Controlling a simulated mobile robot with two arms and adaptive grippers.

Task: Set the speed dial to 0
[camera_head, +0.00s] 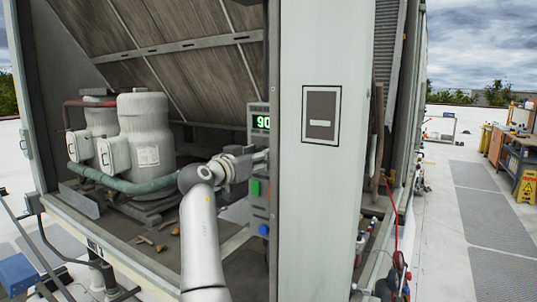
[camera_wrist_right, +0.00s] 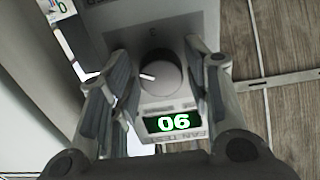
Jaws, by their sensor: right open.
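The control panel (camera_head: 257,108) stands inside the open cooler housing, with its green display (camera_head: 262,122) reading 90. In the right wrist view the display (camera_wrist_right: 173,123) appears upside down. The round grey speed dial (camera_wrist_right: 160,75) sits beside it, with a white pointer mark toward the picture's left. My right gripper (camera_head: 264,157) is at the panel just below the display. In the wrist view its open fingers stand on either side of the dial; I cannot tell whether they touch it. In the head view the dial is hidden behind the gripper. My left gripper is not in view.
A wide pale post (camera_head: 318,210) stands close to the panel's right. Grey compressor tanks (camera_head: 147,125) with hoses stand left of my arm. A green button (camera_head: 255,187) and a blue knob (camera_head: 263,230) are lower on the panel. The roof walkway at right is open.

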